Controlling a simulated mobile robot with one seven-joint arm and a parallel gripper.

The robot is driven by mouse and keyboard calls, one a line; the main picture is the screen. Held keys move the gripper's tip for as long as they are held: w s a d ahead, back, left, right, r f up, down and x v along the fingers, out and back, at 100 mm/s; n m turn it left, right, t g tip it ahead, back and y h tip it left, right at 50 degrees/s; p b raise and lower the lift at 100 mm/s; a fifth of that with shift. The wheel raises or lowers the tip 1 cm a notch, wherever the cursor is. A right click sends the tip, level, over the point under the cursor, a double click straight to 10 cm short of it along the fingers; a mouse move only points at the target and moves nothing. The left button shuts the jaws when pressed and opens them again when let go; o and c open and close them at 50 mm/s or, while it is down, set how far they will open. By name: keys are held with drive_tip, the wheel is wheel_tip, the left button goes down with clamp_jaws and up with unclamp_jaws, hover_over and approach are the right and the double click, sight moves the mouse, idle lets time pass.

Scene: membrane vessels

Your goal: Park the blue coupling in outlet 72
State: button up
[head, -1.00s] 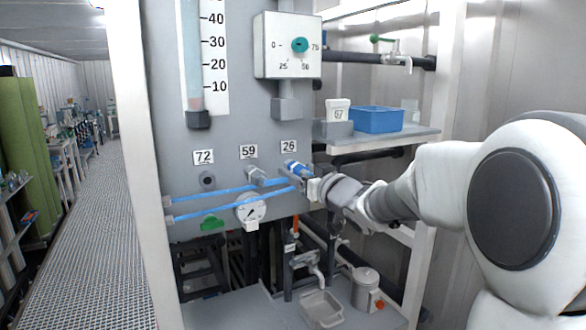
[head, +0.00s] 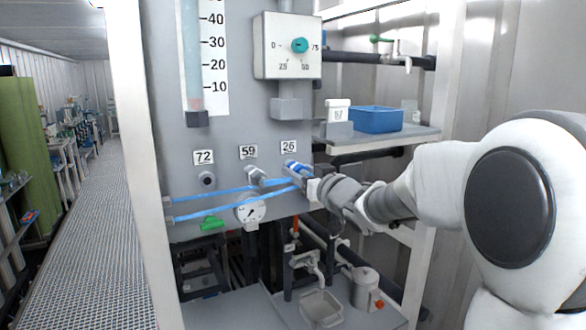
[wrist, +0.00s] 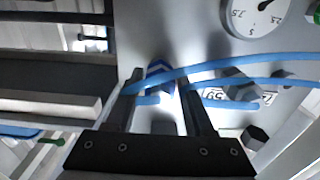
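The blue coupling (head: 298,168) sits at the outlet under label 26, on the right of the grey panel. In the wrist view it is a blue and white banded piece (wrist: 160,75) between my fingertips. My gripper (head: 314,188) reaches it from the right; in the wrist view its two dark fingers (wrist: 160,92) stand on either side of the coupling. Whether they touch it is unclear. Outlet 72 (head: 207,180) is a dark, bare fitting at the left of the panel. Outlet 59 (head: 254,175) lies between, with a grey fitting on it.
Two blue hoses (head: 225,191) run across the panel and cross in front of my fingers in the wrist view. A round gauge (head: 250,210) and a green handle (head: 211,224) sit below the outlets. A shelf (head: 380,138) with a blue bin (head: 376,119) is at the right.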

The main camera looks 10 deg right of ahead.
clamp_jaws()
drive_tip(key=shift+s, duration=0.1)
drive_tip(key=shift+p+v, duration=0.6)
drive_tip(key=shift+v, duration=2.3)
